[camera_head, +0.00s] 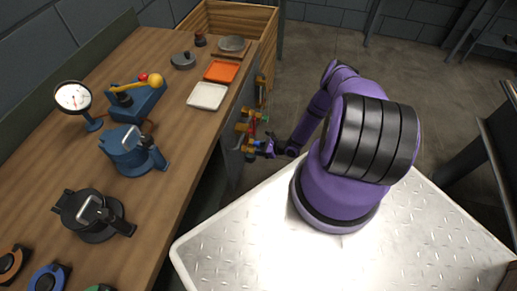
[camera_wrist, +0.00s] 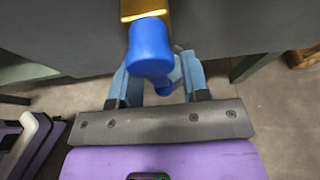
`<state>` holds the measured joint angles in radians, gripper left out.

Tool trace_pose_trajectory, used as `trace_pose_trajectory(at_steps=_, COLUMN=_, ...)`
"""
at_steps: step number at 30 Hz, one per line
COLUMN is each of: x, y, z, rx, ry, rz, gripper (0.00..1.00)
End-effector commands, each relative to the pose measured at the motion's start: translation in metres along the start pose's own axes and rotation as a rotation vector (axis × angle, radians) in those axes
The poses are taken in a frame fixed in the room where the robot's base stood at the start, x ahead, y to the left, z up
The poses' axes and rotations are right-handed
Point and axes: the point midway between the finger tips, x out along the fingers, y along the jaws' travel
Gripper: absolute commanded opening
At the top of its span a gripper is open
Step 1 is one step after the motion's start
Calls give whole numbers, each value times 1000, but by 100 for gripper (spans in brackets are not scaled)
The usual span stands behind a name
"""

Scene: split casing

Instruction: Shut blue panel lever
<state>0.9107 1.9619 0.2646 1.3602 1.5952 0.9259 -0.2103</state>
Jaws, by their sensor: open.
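The blue lever (camera_wrist: 150,42) has a rounded blue handle and joins a brass-coloured fitting (camera_wrist: 146,9) on the grey panel at the top of the wrist view. My gripper (camera_wrist: 156,78) is open, with one light-blue finger on each side of the blue handle. The handle partly hides the gap between the fingers, and I cannot tell whether either finger touches it. In the head view, my gripper (camera_head: 269,148) is beside the bench's side panel, close to a cluster of brass valves (camera_head: 246,127) with coloured levers. The blue lever is too small there to make out surely.
The wooden bench (camera_head: 185,130) holds a gauge (camera_head: 73,97), a blue box with a yellow lever (camera_head: 137,102), a blue device (camera_head: 127,152) and trays (camera_head: 207,96). A wooden crate (camera_head: 263,22) stands beyond.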

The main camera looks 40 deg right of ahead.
Motion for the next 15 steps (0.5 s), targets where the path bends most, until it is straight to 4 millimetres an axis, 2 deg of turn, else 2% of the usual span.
trace_pose_trajectory(at_steps=9, x=3, y=0, z=0, rx=0, ry=0, rz=0, gripper=43)
trace_pose_trajectory(at_steps=15, x=2, y=0, z=0, rx=0, ry=0, rz=0, gripper=0)
